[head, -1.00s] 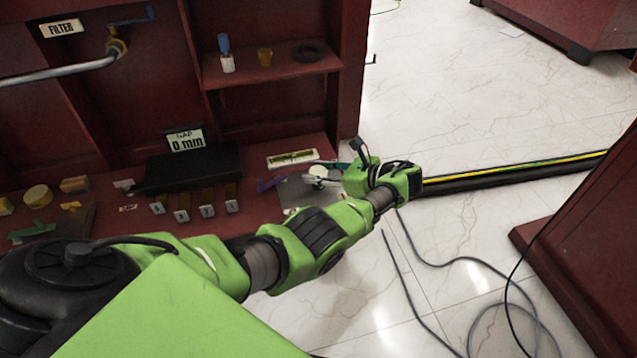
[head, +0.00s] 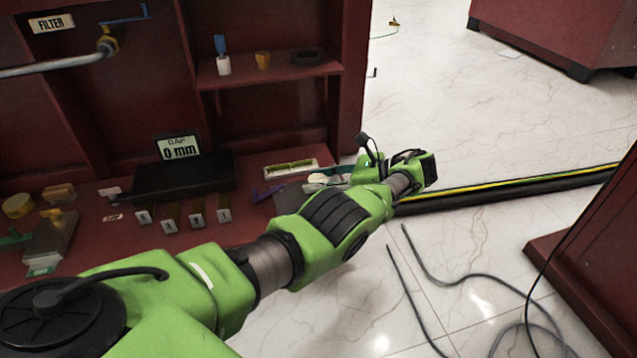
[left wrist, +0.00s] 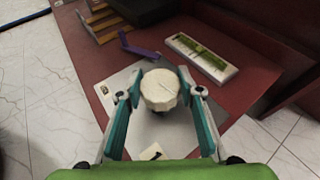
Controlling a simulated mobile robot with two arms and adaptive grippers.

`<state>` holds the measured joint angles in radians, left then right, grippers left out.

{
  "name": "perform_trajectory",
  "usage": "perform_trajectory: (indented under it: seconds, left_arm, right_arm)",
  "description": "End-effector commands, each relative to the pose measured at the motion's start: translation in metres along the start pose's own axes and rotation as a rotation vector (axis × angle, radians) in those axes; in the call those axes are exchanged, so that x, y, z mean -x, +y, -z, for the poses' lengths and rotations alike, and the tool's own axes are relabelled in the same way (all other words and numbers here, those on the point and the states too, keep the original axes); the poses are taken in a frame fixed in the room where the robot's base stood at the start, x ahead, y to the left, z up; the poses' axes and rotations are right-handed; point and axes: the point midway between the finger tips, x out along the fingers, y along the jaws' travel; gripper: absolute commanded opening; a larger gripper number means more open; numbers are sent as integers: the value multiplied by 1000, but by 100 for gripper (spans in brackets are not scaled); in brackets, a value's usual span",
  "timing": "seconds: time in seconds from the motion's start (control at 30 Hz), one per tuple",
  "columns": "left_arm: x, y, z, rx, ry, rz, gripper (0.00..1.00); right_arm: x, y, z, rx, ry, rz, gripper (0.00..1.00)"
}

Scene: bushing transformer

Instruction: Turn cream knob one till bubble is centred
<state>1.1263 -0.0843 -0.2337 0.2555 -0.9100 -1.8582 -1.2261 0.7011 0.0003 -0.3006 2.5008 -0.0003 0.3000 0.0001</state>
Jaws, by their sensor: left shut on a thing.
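The cream knob (left wrist: 160,88) is a pale faceted cap on a grey metal plate (left wrist: 122,78), seen in the left wrist view. My left gripper (left wrist: 162,95) has its teal fingers on either side of the knob and is shut on it. In the head view the gripper (head: 330,178) is at the counter's right end, with the knob (head: 317,179) partly hidden. A level with a green vial in a white frame (left wrist: 201,57) lies beyond the plate; it also shows in the head view (head: 291,168). The bubble's position is too small to tell. My right gripper is not in view.
A purple lever-like piece (left wrist: 137,46) lies beside the plate. A black box (head: 183,175) with a "GAP 0 mm" display (head: 178,147) stands left on the red counter, with several numbered strips before it. Cables (head: 430,270) lie on the floor.

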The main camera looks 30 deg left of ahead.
Motion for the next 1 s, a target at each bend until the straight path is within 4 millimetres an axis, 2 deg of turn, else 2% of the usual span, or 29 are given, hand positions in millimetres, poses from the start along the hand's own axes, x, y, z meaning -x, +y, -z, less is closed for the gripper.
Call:
perform_trajectory:
  seconds: [0.27, 0.3, 0.37, 0.77, 1.0]
  left_arm:
    - [-2, 0, -1, 0, -3, -3, 13]
    - [-3, 0, -1, 0, -3, -3, 39]
    - [-2, 0, 0, 0, -3, -3, 52]
    - [0, 0, -1, 0, -1, -1, 52]
    - [4, -1, -15, 4, -1, 0, 52]
  right_arm:
    - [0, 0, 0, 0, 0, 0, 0]
    - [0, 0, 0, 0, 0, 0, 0]
    - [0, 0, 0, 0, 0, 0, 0]
    - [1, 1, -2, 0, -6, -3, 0]
    - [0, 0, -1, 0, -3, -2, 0]
